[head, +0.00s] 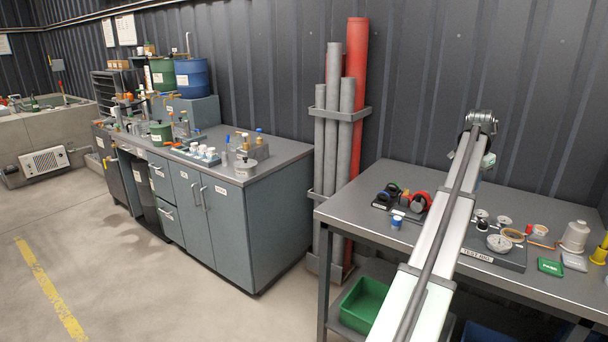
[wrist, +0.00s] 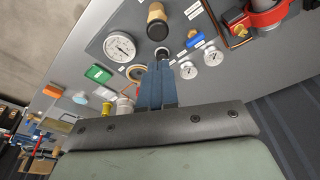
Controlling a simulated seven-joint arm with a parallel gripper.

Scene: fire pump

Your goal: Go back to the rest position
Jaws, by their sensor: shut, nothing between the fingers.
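My gripper (wrist: 158,66) shows in the wrist view as two blue-grey fingers held together, with nothing between them. The fingertips are in front of a grey test panel (wrist: 95,58), near a dark round knob below a brass-coloured knob (wrist: 157,24). I cannot tell whether they touch anything. A large white gauge (wrist: 119,46) is left of the fingers and two small gauges (wrist: 187,69) are right of them. In the head view my arm rises over the right-hand table (head: 375,178), and my gripper is hidden behind it.
The test panel (head: 505,258) lies on the table with gauges. Grey and red pipes (head: 354,90) stand behind. A workbench (head: 255,217) is left; open floor lies in front.

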